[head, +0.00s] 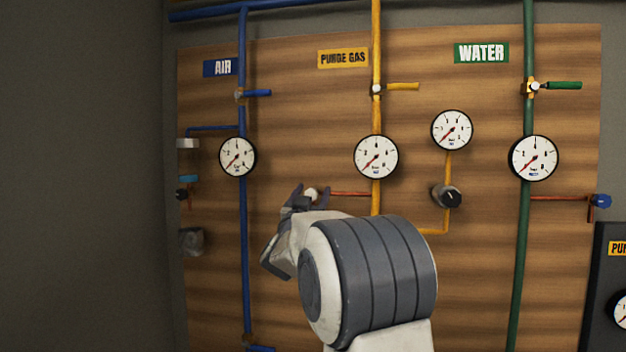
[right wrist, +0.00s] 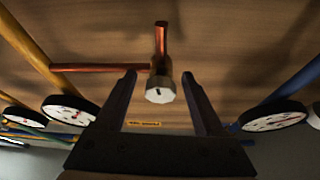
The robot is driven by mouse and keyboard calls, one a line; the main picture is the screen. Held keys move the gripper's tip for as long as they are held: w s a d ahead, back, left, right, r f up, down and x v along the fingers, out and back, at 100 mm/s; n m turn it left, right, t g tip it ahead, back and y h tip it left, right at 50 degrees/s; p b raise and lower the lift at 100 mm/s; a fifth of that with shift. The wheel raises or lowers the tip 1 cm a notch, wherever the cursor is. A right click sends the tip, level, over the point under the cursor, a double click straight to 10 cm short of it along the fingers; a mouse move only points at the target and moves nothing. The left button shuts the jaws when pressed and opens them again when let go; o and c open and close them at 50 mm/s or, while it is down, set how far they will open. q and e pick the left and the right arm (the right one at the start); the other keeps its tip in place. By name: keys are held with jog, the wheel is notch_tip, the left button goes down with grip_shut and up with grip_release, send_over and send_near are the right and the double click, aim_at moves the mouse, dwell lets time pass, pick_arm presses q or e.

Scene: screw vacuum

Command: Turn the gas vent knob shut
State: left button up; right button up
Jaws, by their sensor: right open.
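The gas vent knob is a small white round knob (head: 311,193) at the left end of a thin red-copper pipe that branches off the yellow purge gas pipe. In the right wrist view the white knob (right wrist: 158,91) sits on a copper fitting, with one pipe running left and a short one upward. My right gripper (right wrist: 159,77) is open, with one finger on each side of the knob and a visible gap on both sides. In the head view its dark fingers (head: 310,196) flank the knob, partly hidden by my wrist. My left gripper is not in view.
A wooden board (head: 300,110) carries the blue air pipe (head: 243,250), yellow purge gas pipe (head: 376,120) and green water pipe (head: 520,250) with round gauges. A black knob (head: 448,196) sits right of the yellow pipe. A dark panel (head: 603,270) stands at the lower right.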

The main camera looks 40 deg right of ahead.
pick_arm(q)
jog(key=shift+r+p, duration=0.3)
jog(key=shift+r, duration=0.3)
pick_arm(e)
jog(key=shift+x, duration=0.95)
grip_shut()
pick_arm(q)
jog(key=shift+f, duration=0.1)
